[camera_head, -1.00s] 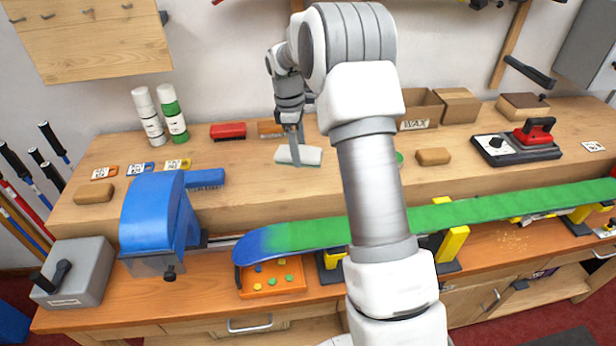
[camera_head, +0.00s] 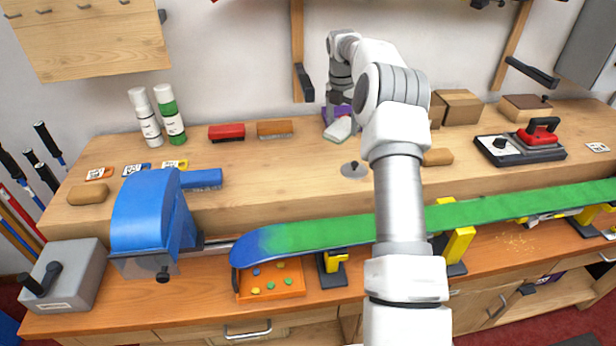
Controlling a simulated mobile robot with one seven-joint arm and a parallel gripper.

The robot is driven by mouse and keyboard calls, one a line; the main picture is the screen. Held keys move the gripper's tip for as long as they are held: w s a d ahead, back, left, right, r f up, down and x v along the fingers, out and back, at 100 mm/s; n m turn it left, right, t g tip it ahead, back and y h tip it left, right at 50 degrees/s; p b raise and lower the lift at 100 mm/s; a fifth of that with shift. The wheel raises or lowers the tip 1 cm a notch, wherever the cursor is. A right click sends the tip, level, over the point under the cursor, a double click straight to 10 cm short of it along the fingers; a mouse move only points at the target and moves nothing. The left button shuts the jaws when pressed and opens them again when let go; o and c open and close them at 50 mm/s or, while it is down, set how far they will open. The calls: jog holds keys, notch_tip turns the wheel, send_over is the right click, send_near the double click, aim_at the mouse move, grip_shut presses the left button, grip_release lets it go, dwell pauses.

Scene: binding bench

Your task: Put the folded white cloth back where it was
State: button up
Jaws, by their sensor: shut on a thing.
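The folded white cloth (camera_head: 339,130) is a small pale pad with a greenish edge. It appears tilted beneath my gripper (camera_head: 340,112), near the back of the raised bench shelf. My gripper is shut on it, though the fingertips are hard to make out at this distance. I cannot tell whether the cloth's lower edge touches the shelf or hangs just above it. A purple thing (camera_head: 327,114) shows partly behind the gripper and cloth.
A flat grey disc (camera_head: 354,170) lies on the shelf in front of the cloth. A red brush (camera_head: 226,132) and a brown block (camera_head: 274,129) stand to the left. Cardboard boxes (camera_head: 462,107) are to the right. My arm hides part of the shelf.

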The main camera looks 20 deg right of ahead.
jog(key=shift+d, duration=0.25)
jog(key=shift+a+f, duration=0.15)
jog(key=shift+f, duration=0.05)
send_over(309, 174)
jog(key=f, duration=0.6)
jog(key=shift+s+a+f+b, duration=0.1)
jog(key=shift+a+f+b, duration=0.15)
jog(key=shift+b, duration=0.15)
jog(key=shift+f, duration=2.05)
jog(key=shift+f, duration=0.2)
jog(key=o, duration=1)
jog(key=shift+r, duration=0.1)
